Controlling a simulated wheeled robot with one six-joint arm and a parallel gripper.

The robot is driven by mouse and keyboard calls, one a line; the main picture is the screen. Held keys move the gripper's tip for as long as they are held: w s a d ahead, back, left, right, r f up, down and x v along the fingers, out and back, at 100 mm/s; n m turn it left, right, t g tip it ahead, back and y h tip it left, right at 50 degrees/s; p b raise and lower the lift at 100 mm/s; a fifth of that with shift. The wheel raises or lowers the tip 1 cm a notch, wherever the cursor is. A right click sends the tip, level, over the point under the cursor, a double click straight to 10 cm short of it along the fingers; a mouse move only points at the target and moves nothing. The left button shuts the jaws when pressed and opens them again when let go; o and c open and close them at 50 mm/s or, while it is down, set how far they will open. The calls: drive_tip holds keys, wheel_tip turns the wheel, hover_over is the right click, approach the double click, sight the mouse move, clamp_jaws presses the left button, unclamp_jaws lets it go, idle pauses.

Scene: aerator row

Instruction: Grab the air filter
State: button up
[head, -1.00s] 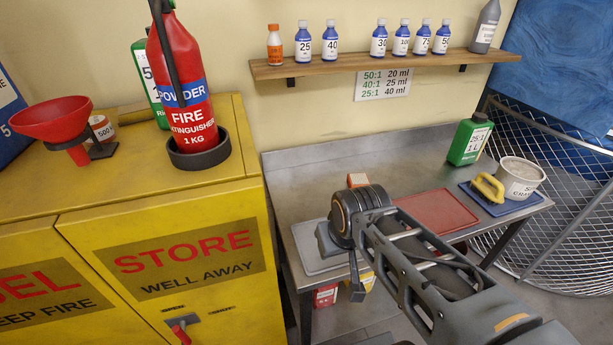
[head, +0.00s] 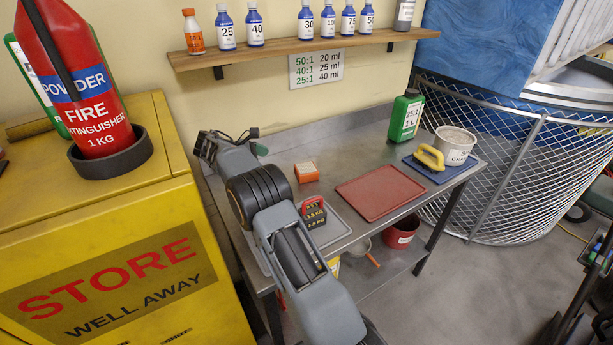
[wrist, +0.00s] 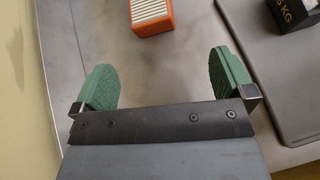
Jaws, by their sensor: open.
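The air filter (head: 306,172) is a small orange block with a white pleated top. It stands on the grey metal bench (head: 345,140), near the middle of the bench. In the wrist view the filter (wrist: 152,14) is at the top edge, partly cut off, ahead of the gap between my fingertips. My gripper (wrist: 166,78) is open and empty, with green textured finger pads. In the head view my gripper (head: 248,143) is at the bench's back left, left of the filter and apart from it, and is partly hidden by my arm.
A grey tray (head: 338,229) holds a black weight block (head: 314,213) right of my arm. A red tray (head: 380,190), a green bottle (head: 405,117) and a blue mat (head: 432,172) with a yellow-handled item and tub lie further right. The wall and yellow cabinet (head: 150,220) are close on the left.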

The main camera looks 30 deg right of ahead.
sight(299, 169)
drive_tip(key=f, duration=0.1)
drive_tip(key=w+f+h, duration=0.1)
drive_tip(key=d+f+n, duration=0.1)
drive_tip(key=shift+w+d+f+g, duration=0.1)
drive_tip(key=shift+w+f+g, duration=0.1)
drive_tip(key=shift+w+g, duration=0.15)
drive_tip(key=shift+g+h, duration=0.25)
drive_tip(key=shift+h, duration=0.05)
drive_tip(key=x, duration=0.8)
drive_tip(key=shift+d+f, duration=0.2)
drive_tip(key=shift+w+p+x, duration=0.1)
drive_tip(key=shift+p+x, duration=0.2)
drive_tip(key=shift+x, duration=1.05)
drive_tip(key=shift+w+p+x, duration=0.15)
drive_tip(key=shift+p+x, duration=0.15)
drive_tip(key=shift+x, duration=1.05)
drive_tip(key=shift+r, duration=0.1)
drive_tip(key=shift+c, duration=0.4)
drive_tip(key=c, duration=0.7)
drive_tip(key=shift+c, duration=0.3)
drive_tip(key=shift+r, duration=0.15)
